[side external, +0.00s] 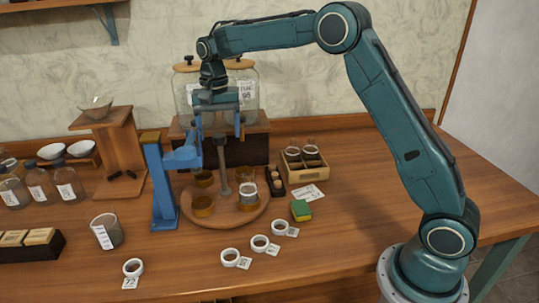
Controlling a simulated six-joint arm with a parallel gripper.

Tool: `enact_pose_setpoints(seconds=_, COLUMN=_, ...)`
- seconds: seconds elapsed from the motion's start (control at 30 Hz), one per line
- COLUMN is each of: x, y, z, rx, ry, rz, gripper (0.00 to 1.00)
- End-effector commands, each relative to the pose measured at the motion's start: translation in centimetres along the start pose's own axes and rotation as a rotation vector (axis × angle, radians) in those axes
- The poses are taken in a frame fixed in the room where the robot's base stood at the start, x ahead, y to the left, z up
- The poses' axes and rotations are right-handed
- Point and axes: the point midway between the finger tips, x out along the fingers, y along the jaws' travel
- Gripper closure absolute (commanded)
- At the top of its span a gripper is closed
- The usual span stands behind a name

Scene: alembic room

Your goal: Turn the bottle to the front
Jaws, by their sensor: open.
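A round wooden turntable (227,217) stands mid-table with a grey central post (223,170) and several amber cup-like holders, one at front left (203,207). A small clear container with a white band (248,190), perhaps the bottle, sits in the front-right holder. I cannot tell which way it faces. My gripper (219,136) is open above the turntable, its two blue fingers pointing down on either side of the space above the post.
A blue stand (163,185) rises at the turntable's left, its arm reaching over it. Large glass jars (244,90) stand behind. A divided wooden box (303,168) and a green-yellow sponge (301,210) are at right. White rings (260,243) lie in front; a glass beaker (106,232) stands at left.

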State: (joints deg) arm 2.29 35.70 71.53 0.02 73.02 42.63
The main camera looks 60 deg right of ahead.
Motion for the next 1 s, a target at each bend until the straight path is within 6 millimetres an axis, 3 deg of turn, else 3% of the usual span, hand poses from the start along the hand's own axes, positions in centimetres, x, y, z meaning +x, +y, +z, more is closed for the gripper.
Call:
enact_pose_setpoints(seconds=0.17, x=-1.8, y=-0.5, z=0.1, rx=-0.013, ry=0.011, rz=-0.012, gripper=0.05)
enact_pose_setpoints(seconds=0.5, x=-4.2, y=-0.4, z=0.2, rx=-0.016, ry=0.012, rz=-0.013, gripper=0.05)
enact_pose_setpoints(seconds=1.0, x=-4.2, y=-0.1, z=0.1, rx=-0.006, ry=0.005, rz=-0.005, gripper=0.05)
